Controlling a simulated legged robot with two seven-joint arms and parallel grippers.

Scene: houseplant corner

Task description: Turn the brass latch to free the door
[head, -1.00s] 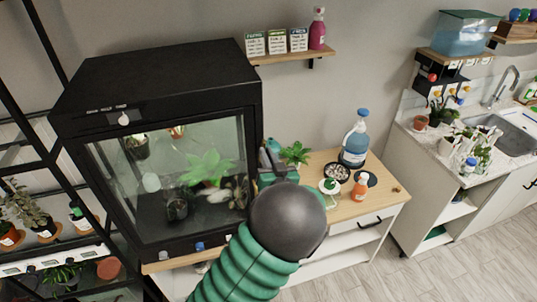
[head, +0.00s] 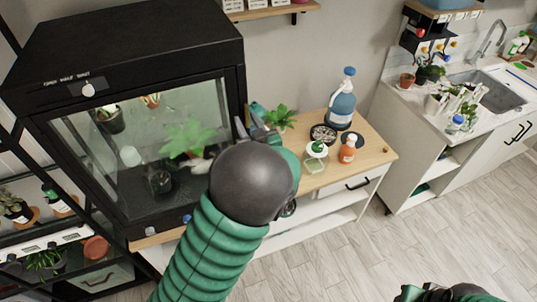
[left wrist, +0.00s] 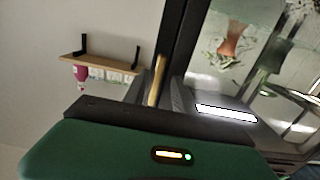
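The dark glass-fronted cabinet (head: 130,55) stands at the left, its glass door (head: 130,150) shut. In the left wrist view the brass latch (left wrist: 157,80) is a slim upright bar beside the dark door frame. Its lower end is hidden behind my gripper. My left gripper (head: 258,124) is at the right edge of the cabinet front, mostly hidden by my dark wrist. In the left wrist view its grey finger parts (left wrist: 168,103) are close by the latch; I cannot tell whether they touch or grip it. My right gripper (head: 440,293) shows only partly at the bottom right edge.
A sink counter (head: 480,85) stands farther right. Floor (head: 400,240) in front is clear.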

